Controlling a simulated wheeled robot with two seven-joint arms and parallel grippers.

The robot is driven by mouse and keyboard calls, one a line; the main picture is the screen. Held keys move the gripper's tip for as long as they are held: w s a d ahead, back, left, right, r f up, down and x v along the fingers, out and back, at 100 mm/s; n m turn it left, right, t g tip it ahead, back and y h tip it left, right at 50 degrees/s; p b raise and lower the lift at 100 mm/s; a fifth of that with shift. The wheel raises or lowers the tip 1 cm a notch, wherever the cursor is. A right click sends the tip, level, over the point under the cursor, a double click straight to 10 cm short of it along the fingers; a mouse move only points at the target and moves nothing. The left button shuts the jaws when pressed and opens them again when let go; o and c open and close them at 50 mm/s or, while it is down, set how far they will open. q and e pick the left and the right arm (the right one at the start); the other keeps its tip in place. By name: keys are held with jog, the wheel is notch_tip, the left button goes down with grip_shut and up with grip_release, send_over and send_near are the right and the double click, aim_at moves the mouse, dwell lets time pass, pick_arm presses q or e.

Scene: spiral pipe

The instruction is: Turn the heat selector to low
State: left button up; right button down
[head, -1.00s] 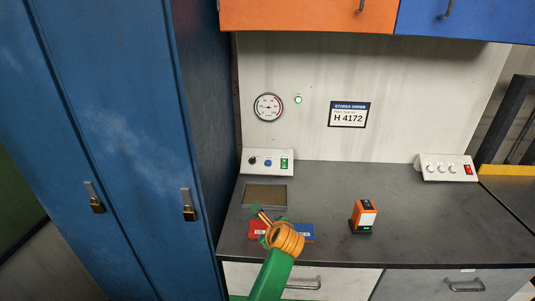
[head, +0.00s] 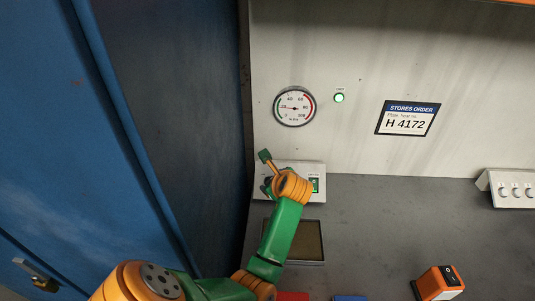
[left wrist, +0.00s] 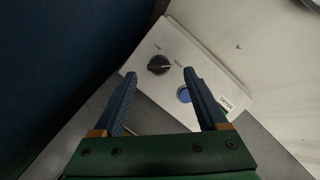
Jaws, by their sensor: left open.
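The heat selector appears to be the black knob (left wrist: 158,65) on a white control box (left wrist: 210,65) marked DRYER in the left wrist view. My left gripper (head: 265,172) is open and empty. In the left wrist view its fingers (left wrist: 160,75) point toward the knob, apparently apart from it. My right gripper is out of view.
A tall blue cabinet (head: 170,110) stands close on the left. A gauge (head: 294,106) and a lit green lamp (head: 339,98) are on the wall. A tray (head: 308,241) lies before the box. An orange device (head: 438,283) and another control box (head: 512,190) are to the right.

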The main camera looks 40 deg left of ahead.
aim_at(269, 180)
pick_arm(q)
jog(key=shift+a+f, duration=0.3)
jog(key=shift+f, duration=0.1)
jog(key=x, duration=0.3)
jog(key=shift+w+a+f+b, duration=0.1)
jog(key=shift+w+f+b, duration=0.15)
jog(key=shift+f+b, duration=0.1)
jog(key=shift+w+a+f, duration=0.1)
jog(key=shift+a, duration=0.1)
jog(key=shift+c, duration=0.6)
jog(key=shift+d, duration=0.15)
jog(key=c, duration=0.4)
grip_shut()
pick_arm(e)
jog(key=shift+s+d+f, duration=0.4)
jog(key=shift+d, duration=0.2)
